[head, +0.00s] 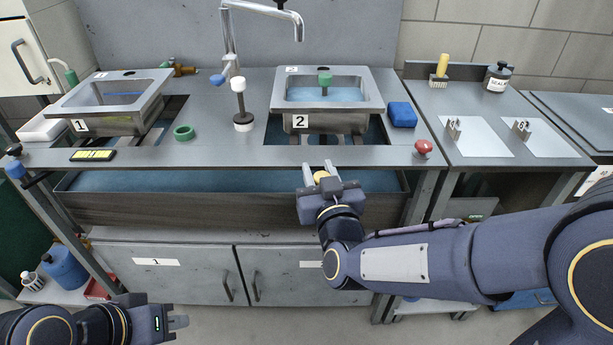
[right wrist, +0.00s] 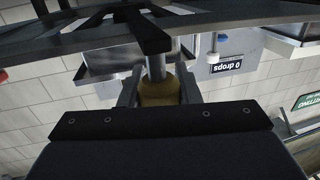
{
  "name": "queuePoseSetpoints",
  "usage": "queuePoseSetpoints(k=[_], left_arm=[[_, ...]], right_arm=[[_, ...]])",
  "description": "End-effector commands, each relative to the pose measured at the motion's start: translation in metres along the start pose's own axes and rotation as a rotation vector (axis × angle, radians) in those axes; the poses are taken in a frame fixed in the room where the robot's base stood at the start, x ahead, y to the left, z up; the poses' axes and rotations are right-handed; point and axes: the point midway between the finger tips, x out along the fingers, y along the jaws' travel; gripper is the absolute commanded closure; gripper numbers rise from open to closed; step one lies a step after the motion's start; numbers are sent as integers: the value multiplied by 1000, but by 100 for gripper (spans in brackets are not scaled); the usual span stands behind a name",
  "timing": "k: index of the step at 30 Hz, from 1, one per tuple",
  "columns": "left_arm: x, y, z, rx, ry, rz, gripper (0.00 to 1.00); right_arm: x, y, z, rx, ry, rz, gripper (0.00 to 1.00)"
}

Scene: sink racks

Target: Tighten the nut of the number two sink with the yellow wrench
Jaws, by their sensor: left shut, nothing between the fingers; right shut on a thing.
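The number two sink (head: 300,121) is set in the counter's right opening, with a green piece standing in its basin. My right gripper (head: 320,172) is in front of the counter's front edge, below this sink, and is shut on the yellow wrench (head: 320,178). In the right wrist view, the wrench's yellow handle (right wrist: 160,93) sits between the fingers, and a grey shaft runs from it toward the sink's underside (right wrist: 115,60). The nut and the wrench's far end cannot be made out. My left gripper (head: 178,315) is shut and empty at the lower left, away from the counter.
The number one sink (head: 110,98) stands at the left. The counter's front rail (head: 230,157) runs just above my right gripper. A display (right wrist: 227,66) reads "0 drops".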

Motion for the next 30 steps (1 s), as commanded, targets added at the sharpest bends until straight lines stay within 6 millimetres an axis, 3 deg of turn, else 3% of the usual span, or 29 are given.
queuePoseSetpoints(k=[4,15,16,20,30], left_arm=[[10,-4,5,0,0,0,100],[9,-4,5,0,0,0,100],[9,-4,5,0,0,0,100],[9,-4,5,0,0,0,100],[9,-4,4,0,0,0,100]], right_arm=[[-3,15,1,5,5,-40,100],[-5,17,-1,0,3,-57,100],[-5,17,-1,-1,3,-57,68],[-5,17,-1,0,3,-57,51],[-8,16,-1,0,2,-58,48]])
